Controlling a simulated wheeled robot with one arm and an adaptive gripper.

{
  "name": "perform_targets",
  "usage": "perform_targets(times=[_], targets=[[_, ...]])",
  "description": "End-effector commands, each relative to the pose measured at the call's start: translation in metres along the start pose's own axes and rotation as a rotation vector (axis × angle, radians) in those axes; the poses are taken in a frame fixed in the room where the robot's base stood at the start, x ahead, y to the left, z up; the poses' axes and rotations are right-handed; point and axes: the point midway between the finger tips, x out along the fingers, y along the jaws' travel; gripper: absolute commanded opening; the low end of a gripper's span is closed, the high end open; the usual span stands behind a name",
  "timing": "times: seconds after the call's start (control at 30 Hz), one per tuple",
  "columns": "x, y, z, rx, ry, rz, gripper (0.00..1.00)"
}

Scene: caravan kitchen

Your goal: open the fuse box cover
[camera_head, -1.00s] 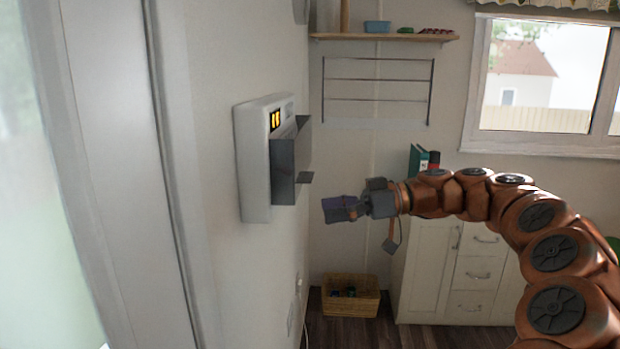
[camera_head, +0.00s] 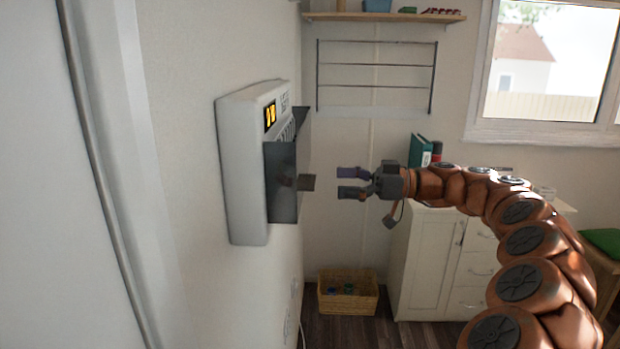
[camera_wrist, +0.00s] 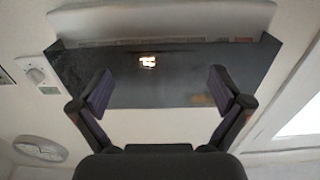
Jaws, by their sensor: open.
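The white fuse box (camera_head: 240,165) is fixed to the wall at left in the head view. Its dark grey cover (camera_head: 283,165) stands over the lower front, with a row of breakers showing above it. A small brown-grey tab handle (camera_head: 306,182) sticks out from the cover. My gripper (camera_head: 341,182) is open and empty, to the right of the tab and level with it, with a small gap between. In the wrist view the cover (camera_wrist: 180,75) lies beyond my spread fingers (camera_wrist: 160,88), with a bright spot on it. The tab is hard to make out there.
A wall rack (camera_head: 376,65) and shelf (camera_head: 385,17) are behind. A white cabinet (camera_head: 425,260) stands below my arm, with books (camera_head: 421,150) on top. A basket (camera_head: 347,293) sits on the floor. The space between gripper and cover is clear.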

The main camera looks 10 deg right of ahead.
Motion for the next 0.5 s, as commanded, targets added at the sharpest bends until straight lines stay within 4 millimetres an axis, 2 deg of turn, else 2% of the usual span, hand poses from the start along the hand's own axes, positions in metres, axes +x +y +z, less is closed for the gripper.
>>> perform_targets(times=[0.3,0.5], targets=[[0.043,-0.002,-0.001,0.005,-0.003,-0.006,1.00],[0.060,-0.001,-0.001,0.002,-0.001,-0.002,1.00]])
